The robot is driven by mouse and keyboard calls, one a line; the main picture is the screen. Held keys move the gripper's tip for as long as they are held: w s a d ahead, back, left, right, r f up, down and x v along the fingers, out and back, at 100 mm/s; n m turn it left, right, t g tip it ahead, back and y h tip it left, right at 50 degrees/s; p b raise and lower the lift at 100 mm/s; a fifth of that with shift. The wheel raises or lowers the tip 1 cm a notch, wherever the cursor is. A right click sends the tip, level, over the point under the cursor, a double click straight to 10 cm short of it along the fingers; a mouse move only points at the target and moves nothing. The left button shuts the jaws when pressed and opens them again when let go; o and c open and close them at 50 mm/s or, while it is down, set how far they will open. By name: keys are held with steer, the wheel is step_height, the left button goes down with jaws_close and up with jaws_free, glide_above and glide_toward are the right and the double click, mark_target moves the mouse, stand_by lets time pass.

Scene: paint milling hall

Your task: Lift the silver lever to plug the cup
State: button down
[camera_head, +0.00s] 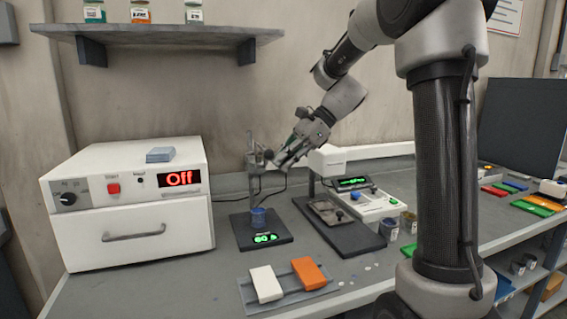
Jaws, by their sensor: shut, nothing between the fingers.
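A small blue cup (258,216) stands upright on a black base with a green lit display, at the middle of the bench. A grey metal stand (251,145) rises behind the cup, with a clamp-like part at its upper half. My gripper (272,161) is shut and empty, beside the stand's upper part and above the cup. The silver lever cannot be told apart from the stand and my fingers at this size. Whether my fingers touch it cannot be told.
A white oven (130,230) showing "Off" stands at the left. A white and black instrument (345,215) with small metal cups is right of the cup. A tray (290,290) with a white and an orange block lies in front. A shelf (160,33) hangs above.

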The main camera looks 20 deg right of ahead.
steer(key=shift+w+r, duration=0.1)
steer(key=shift+r, duration=0.7)
steer(key=d+r, duration=0.2)
steer(key=d, duration=0.7)
steer(key=shift+r, duration=0.4)
steer(key=shift+d, duration=0.1)
